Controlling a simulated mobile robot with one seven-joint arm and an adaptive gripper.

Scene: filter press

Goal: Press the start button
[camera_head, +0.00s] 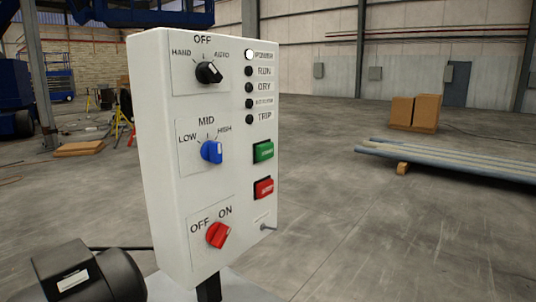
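A white control box (180,130) stands upright on a dark post, left of the middle of the head view. On its front face, at the right, is a green button (263,151), which I take for the start button; its small label is too blurred to read. A red button (263,188) sits just below it. Left of them are a black HAND/OFF/AUTO knob (209,73), a blue LOW/MID/HIGH knob (212,151) and a red OFF/ON knob (218,235). The POWER lamp (249,54) looks white; the lamps below it are dark. My gripper is not in view.
A dark motor-like body (88,275) is at the lower left beside the box. A small metal toggle or pin (268,227) sticks out low on the panel. Long pipes (450,160) and cardboard boxes (415,112) lie farther right.

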